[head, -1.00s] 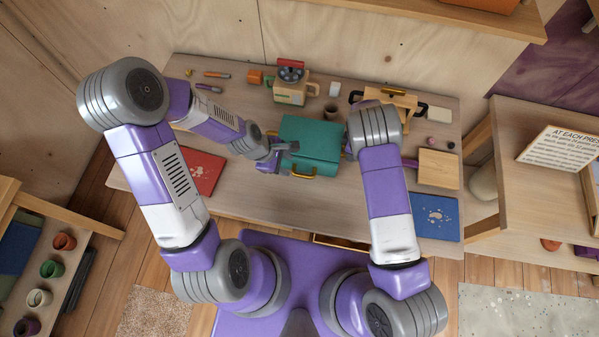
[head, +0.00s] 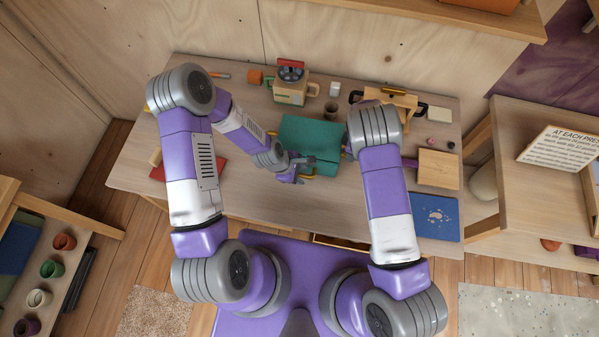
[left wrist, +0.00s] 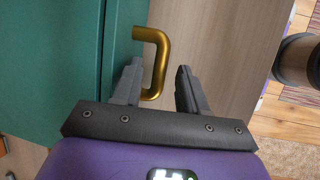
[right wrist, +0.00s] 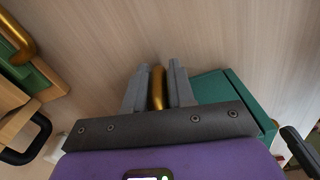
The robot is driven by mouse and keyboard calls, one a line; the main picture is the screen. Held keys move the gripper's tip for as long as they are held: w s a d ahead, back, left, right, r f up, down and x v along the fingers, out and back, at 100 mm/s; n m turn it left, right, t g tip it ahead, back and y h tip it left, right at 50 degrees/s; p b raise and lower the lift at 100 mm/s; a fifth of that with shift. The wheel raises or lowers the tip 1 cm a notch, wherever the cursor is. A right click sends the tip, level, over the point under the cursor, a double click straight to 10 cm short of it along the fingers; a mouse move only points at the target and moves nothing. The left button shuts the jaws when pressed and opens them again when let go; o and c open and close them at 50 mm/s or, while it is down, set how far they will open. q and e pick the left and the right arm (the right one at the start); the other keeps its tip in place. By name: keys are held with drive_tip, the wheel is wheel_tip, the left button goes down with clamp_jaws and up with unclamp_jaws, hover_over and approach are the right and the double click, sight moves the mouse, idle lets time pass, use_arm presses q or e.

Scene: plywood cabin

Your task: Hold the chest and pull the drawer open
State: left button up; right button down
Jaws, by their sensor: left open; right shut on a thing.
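The teal chest (head: 308,138) sits on the wooden table in the head view. Its gold front handle is partly behind my left gripper (head: 303,170). In the left wrist view, my open left gripper (left wrist: 159,75) has this gold drawer handle (left wrist: 162,45) between its fingers, with a gap to the finger on the right. The chest's teal face (left wrist: 60,70) is beside it. In the right wrist view, my right gripper (right wrist: 160,68) is shut on a gold side handle (right wrist: 157,90). The chest (right wrist: 225,90) shows partly behind it. My right arm hides that gripper in the head view.
A wooden block (head: 438,168) and a blue book (head: 434,216) lie to the right. The table in front of the chest is clear.

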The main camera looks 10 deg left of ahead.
use_arm(q)
clamp_jaws()
idle(0.3)
drive_tip(key=s, duration=1)
drive_tip(key=shift+s, duration=0.4)
unclamp_jaws()
drive_tip(key=shift+w, duration=0.1)
